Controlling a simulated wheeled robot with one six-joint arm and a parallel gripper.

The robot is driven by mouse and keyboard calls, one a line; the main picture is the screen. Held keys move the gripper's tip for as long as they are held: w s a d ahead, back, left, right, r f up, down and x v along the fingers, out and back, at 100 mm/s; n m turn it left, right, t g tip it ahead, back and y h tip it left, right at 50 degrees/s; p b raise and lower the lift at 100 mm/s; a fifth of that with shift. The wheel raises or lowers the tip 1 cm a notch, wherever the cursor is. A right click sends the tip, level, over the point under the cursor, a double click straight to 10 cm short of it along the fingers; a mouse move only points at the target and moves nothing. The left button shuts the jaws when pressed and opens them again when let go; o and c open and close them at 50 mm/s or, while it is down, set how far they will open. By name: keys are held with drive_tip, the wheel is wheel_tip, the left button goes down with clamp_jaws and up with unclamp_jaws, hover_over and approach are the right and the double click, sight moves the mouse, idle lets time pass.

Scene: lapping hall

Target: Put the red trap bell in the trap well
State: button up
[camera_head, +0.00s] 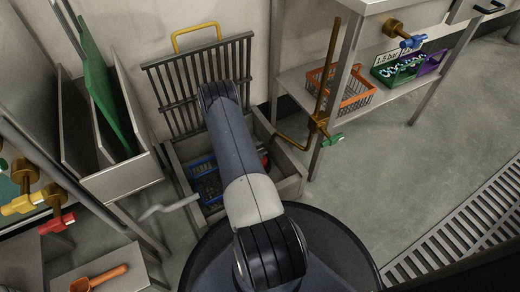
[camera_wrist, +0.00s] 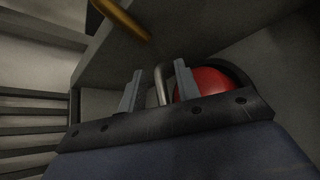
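The red trap bell shows as a small red patch (camera_head: 264,159) beside my arm in the head view, inside the square floor well (camera_head: 290,187). In the wrist view the red bell (camera_wrist: 208,80) is close, behind and right of my gripper's right finger. A grey bent rod (camera_wrist: 161,84), perhaps its handle, stands between the fingers. My gripper (camera_wrist: 159,68) is open, with a gap visible left of the rod. My arm hides the gripper and part of the well in the head view.
A blue basket (camera_head: 206,185) sits in the well left of my arm. A raised grating (camera_head: 180,92) leans against the wall behind. A brass pipe (camera_head: 326,90) with a green-handled valve (camera_head: 332,139) is at the right. Steel bins (camera_head: 125,180) stand left. Open floor lies right.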

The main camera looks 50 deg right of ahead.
drive_tip(key=p+v, duration=0.4)
drive_tip(key=v, duration=0.8)
drive_tip(key=shift+r, duration=0.1)
